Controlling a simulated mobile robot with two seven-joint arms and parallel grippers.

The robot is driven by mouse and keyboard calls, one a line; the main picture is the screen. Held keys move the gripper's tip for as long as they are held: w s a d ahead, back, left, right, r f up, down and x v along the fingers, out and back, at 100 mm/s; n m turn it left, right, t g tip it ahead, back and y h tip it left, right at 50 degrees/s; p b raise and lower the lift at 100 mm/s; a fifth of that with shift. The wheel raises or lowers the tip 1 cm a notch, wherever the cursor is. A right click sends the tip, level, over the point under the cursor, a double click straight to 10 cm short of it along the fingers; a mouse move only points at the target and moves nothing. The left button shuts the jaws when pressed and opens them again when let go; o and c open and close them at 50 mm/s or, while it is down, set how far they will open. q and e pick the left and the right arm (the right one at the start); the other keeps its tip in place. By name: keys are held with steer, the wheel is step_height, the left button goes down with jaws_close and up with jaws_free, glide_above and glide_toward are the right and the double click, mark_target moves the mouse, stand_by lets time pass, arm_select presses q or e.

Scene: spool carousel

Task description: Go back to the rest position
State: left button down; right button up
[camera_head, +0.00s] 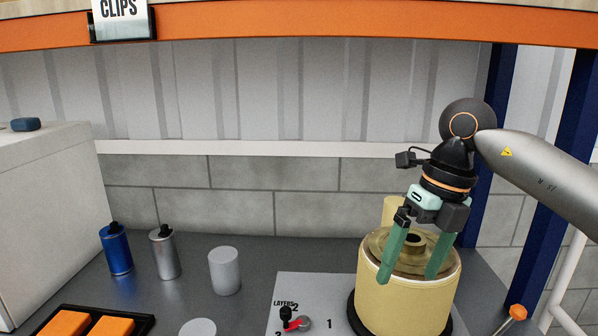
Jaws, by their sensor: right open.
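My right gripper (412,277) comes in from the right on a grey arm. Its two green fingers are spread apart and point down, in front of and over the top of a large pale yellow spool drum (405,303). The drum stands upright on a dark round base and has a brassy top with a small hub (414,240). I cannot tell whether the fingers touch the drum. Nothing shows between the fingertips. My left gripper is not in view.
A panel (352,290) marked "LAYERS" carries a red and black knob (293,319). A blue can (116,250), a silver can (164,253) and a grey cylinder (224,271) stand at left. An orange shelf beam (300,31) crosses above; a blue post (553,190) rises at right.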

steer(key=s+a+f+n+g+y, duration=0.15)
steer(key=a+y, duration=0.25)
steer(key=a, duration=0.5)
steer(key=s+a+f+n+g+y, duration=0.1)
steer(key=s+a+f+y, duration=0.3)
steer(key=a, duration=0.6)
steer(key=a+r+m+t+y, duration=0.3)
steer(key=a+r+m+y, duration=0.25)
steer(key=r+y, duration=0.5)
steer(key=w+d+f+m+t+h, duration=0.2)
steer(key=w+d+m+t+h, duration=0.3)
steer(key=m+t, duration=0.5)
steer(key=w+d+f+m+t+h, duration=0.3)
steer(key=d+m+t, duration=0.3)
steer(key=m+t, duration=0.4)
steer(key=d+f+m+g+h, duration=0.4)
steer(key=d+f+m+h, duration=0.65)
steer(key=f, duration=0.35)
steer(key=s+d+f+m+g+h, duration=0.15)
steer(key=s+d+f+g, duration=0.35)
steer(key=s+f, duration=0.7)
steer(key=s+d+f+m+g+h, duration=0.1)
steer(key=s+d+f+m+g, duration=0.15)
steer(key=s+f+g, duration=0.85)
steer(key=w+a+f+t+y, duration=0.2)
steer(key=a+f+t, duration=0.2)
steer(key=f+t, duration=0.4)
steer(key=shift+a+f, duration=0.15)
steer(key=shift+f, duration=0.25)
